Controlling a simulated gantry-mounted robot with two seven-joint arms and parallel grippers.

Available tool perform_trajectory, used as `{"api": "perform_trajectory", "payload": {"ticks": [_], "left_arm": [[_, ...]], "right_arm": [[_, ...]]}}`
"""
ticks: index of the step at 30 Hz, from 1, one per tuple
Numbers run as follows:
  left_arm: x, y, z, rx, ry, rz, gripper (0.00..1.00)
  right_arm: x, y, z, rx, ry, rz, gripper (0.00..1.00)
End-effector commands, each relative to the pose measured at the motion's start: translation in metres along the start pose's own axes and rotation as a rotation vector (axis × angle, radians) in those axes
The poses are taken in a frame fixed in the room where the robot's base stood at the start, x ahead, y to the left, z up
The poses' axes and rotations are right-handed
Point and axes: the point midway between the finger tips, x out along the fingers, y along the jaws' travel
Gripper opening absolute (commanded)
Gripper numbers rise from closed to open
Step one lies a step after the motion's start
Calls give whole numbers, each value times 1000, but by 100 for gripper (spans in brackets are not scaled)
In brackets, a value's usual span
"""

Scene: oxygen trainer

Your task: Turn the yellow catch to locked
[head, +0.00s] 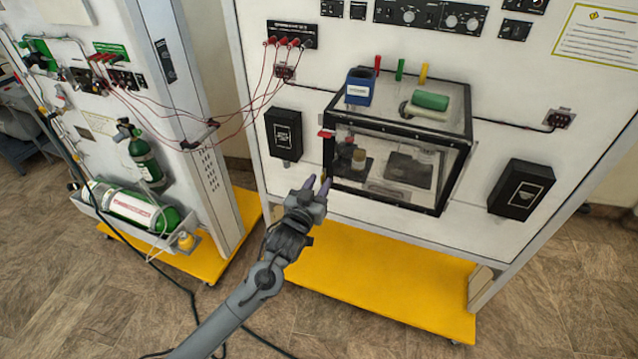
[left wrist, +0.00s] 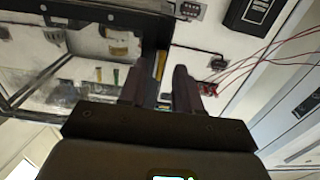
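The clear-walled box with a black frame (head: 438,211) is mounted on the white panel. The yellow catch is a narrow upright piece on the black frame edge, seen in the left wrist view (left wrist: 161,64); in the head view it is too small and too close to the fingers to make out clearly. My left gripper (head: 317,184) is at the box's lower left front corner. Its two fingers are apart, and in the left wrist view (left wrist: 159,82) the catch shows in the gap between them. I cannot tell whether either finger touches it. My right gripper is out of view.
A red tab (head: 326,133) sits at the box's upper left front corner. Red leads (head: 262,95) hang at left. A black box (head: 283,135) is on the panel left of the frame.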

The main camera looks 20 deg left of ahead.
Motion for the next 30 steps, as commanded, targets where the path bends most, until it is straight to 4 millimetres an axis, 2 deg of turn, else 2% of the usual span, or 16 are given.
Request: {"api": "perform_trajectory", "payload": {"ticks": [12, 18, 30], "left_arm": [[6, 0, 0, -1, 1, 1, 31], [6, 0, 0, -1, 0, 1, 1], [6, 0, -1, 19, 1, 0, 0]], "right_arm": [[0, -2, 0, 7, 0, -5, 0], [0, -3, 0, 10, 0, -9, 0], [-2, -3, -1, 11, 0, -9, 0]]}}
